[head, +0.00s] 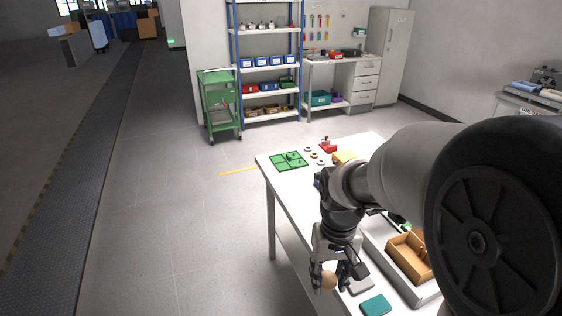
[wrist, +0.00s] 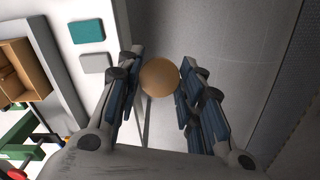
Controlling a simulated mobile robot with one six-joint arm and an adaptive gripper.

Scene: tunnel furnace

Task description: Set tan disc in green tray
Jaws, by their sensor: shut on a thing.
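The tan disc (head: 329,281) is round and held between the fingers of my gripper (head: 328,274), at the lower middle of the head view. In the wrist view the disc (wrist: 159,77) shows face-on between the fingertips of my gripper (wrist: 160,88). Grey floor shows behind it there, beside the table edge. The green tray (head: 279,163) lies flat at the far left corner of the white table, well away from my gripper. It has raised dividers and a small dark item near its middle that I cannot make out.
A teal square (head: 375,305) and a grey square (head: 361,287) lie on the table (head: 288,199) near my gripper. A wooden box (head: 409,262) stands to their right. Small rings (head: 313,155) and a red item (head: 328,147) sit right of the tray. My arm hides much of the table.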

